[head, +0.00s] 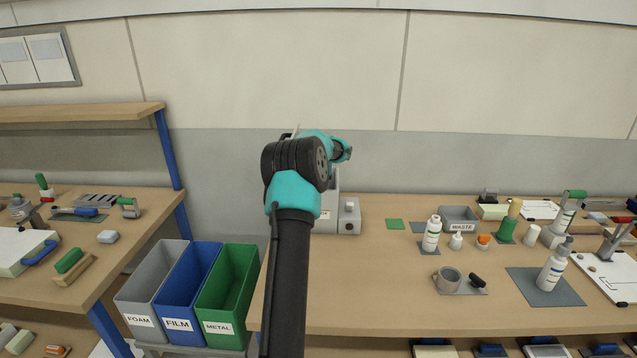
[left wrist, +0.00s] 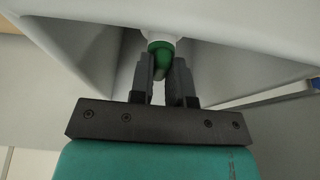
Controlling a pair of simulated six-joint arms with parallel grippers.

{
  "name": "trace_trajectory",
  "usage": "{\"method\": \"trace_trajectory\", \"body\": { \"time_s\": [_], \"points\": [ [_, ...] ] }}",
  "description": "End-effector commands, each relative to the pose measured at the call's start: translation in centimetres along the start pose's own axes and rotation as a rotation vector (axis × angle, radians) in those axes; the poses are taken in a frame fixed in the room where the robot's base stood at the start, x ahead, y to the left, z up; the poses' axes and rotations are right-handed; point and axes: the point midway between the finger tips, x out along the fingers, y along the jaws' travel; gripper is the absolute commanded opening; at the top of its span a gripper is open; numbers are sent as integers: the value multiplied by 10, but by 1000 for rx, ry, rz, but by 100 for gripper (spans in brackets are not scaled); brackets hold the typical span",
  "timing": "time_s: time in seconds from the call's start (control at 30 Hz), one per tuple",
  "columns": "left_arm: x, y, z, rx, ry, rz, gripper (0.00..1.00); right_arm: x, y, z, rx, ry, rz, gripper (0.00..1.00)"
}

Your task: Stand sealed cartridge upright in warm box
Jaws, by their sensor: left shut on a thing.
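In the left wrist view my left gripper (left wrist: 163,75) is shut on the green end of a small green and white piece (left wrist: 160,50), which looks like the sealed cartridge. Its white part points away from the jaws, against or into a pale grey housing (left wrist: 240,25); I cannot tell which. In the head view my arm hides much of a pale grey box-like machine (head: 348,216) at the bench's back left, probably the warm box. My left gripper and the cartridge cannot be made out there. My right gripper is in neither view.
The bench's front middle is clear.

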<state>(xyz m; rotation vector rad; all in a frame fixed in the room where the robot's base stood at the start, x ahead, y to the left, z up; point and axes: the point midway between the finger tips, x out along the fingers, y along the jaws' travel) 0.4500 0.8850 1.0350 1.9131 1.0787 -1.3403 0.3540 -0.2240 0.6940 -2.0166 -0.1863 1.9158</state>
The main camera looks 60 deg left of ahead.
Motion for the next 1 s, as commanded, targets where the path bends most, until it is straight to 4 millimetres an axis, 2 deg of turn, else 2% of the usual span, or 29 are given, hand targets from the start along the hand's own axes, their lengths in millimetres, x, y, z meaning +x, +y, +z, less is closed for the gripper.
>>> {"method": "trace_trajectory", "body": {
  "time_s": [0.03, 0.3, 0.67, 0.87, 1.0],
  "points": [
    [1, 0, 0, 0, 0, 0, 19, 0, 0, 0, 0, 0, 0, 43],
    [0, 0, 0, 0, 0, 0, 42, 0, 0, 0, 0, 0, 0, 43],
    [-6, 0, -1, 0, 1, 0, 42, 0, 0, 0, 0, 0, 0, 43],
    [-30, 0, -1, 0, 2, 1, 42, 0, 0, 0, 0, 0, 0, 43],
    [-56, 0, -2, 0, 2, 0, 42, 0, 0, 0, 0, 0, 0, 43]
  ]
}}
